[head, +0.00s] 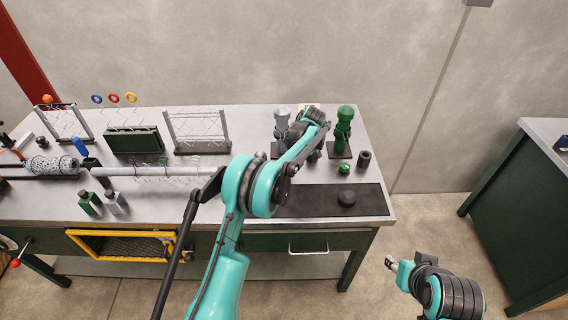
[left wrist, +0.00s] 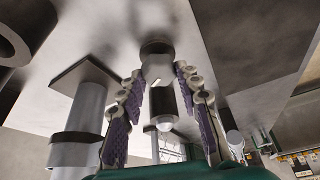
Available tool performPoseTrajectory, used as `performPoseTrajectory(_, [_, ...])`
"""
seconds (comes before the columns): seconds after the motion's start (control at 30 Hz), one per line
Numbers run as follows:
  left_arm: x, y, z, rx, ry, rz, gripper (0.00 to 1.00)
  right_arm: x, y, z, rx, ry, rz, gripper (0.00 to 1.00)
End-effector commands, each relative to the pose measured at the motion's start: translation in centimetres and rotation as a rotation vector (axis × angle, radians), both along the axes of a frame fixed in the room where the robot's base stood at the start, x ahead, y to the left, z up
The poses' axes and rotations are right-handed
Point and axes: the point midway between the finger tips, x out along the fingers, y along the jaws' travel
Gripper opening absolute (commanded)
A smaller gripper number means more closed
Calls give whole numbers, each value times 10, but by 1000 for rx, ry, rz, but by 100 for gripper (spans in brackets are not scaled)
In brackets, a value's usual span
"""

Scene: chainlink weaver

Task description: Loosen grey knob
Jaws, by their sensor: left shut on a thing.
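My left gripper (left wrist: 158,82) shows in the left wrist view, its two purple-padded fingers on either side of a pale grey knob-like piece (left wrist: 157,68). The gripper is shut on this piece. A dark cap shows beyond it and a dark cylinder (left wrist: 163,102) on the near side. In the head view my left arm reaches over the bench to the grey post (head: 282,118); the wrist covers the knob and my fingertips there. A large grey cylinder (left wrist: 82,112) on a dark plate stands beside the fingers. My right gripper (head: 391,262) is off the bench, too small to read.
A green post (head: 343,128) stands right of my left wrist. A green ball-like knob (head: 344,168), a dark cylinder (head: 364,159) and a black puck (head: 347,197) are near the bench's right end. A wire rack (head: 198,130) stands left.

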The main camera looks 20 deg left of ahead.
Motion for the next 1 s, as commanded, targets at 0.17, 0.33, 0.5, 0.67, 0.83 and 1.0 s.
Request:
performPoseTrajectory(0.17, [0,-1,-1,-3,0,15,5,0,0,0,0,0,0,40])
performPoseTrajectory(0.33, [0,-1,-1,-3,0,16,5,0,0,0,0,0,0,40])
performPoseTrajectory(0.5, [0,-1,-1,-3,0,15,36,0,0,0,0,0,0,40])
performPoseTrajectory(0.67, [0,-1,-1,-2,0,15,41,0,0,0,0,0,0,40])
performPoseTrajectory(0.83, [0,-1,0,-1,0,15,41,0,0,0,0,0,0,40])
performPoseTrajectory(1.0, [0,-7,16,-1,0,13,41,0,0,0,0,0,0,40])
